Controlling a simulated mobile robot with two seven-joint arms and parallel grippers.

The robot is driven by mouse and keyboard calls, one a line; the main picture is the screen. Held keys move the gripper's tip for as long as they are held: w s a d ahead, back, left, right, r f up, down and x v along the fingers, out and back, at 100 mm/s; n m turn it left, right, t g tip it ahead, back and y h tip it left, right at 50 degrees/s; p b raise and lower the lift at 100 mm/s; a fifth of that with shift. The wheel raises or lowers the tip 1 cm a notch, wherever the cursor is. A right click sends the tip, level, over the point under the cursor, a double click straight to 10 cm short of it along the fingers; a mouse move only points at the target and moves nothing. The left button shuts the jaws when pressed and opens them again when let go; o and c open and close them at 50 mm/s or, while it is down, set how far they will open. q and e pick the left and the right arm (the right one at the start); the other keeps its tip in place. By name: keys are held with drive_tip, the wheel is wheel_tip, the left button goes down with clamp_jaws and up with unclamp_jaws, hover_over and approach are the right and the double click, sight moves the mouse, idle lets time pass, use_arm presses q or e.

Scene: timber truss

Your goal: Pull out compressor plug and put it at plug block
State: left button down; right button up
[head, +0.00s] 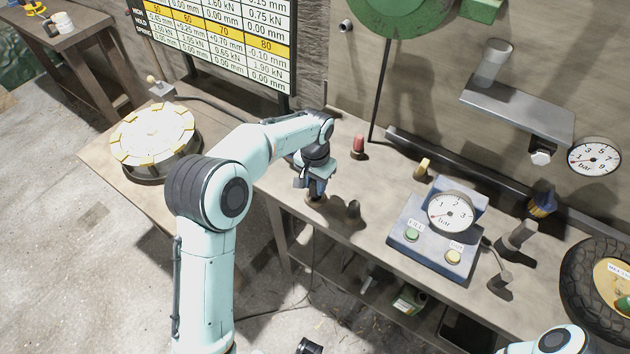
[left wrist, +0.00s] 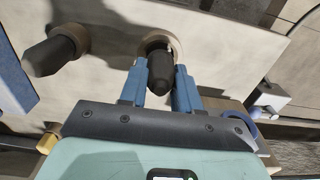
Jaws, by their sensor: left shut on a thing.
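My left gripper (head: 316,187) is at the front edge of the workbench, pointing down. In the left wrist view its blue fingers (left wrist: 161,72) are shut on a dark, rounded plug-like piece (left wrist: 160,60). A similar dark piece (head: 353,210) stands just right of the gripper, and also shows in the left wrist view (left wrist: 48,55). I cannot tell which piece is the compressor plug or which part is the plug block. My right gripper is out of view.
A blue gauge box (head: 436,238) with green and yellow buttons stands right on the bench. A red-topped piece (head: 358,146) and a yellow-topped piece (head: 422,169) stand behind.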

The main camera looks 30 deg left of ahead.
use_arm(q)
drive_tip(key=shift+f+b, duration=0.4)
drive_tip(key=shift+f, duration=0.5)
drive_tip(key=c, duration=0.7)
unclamp_jaws()
drive_tip(key=shift+r, duration=0.15)
wheel_tip(320, 180, up, 13)
drive_tip(key=shift+r+p, duration=0.1)
drive_tip(key=shift+p, duration=0.9)
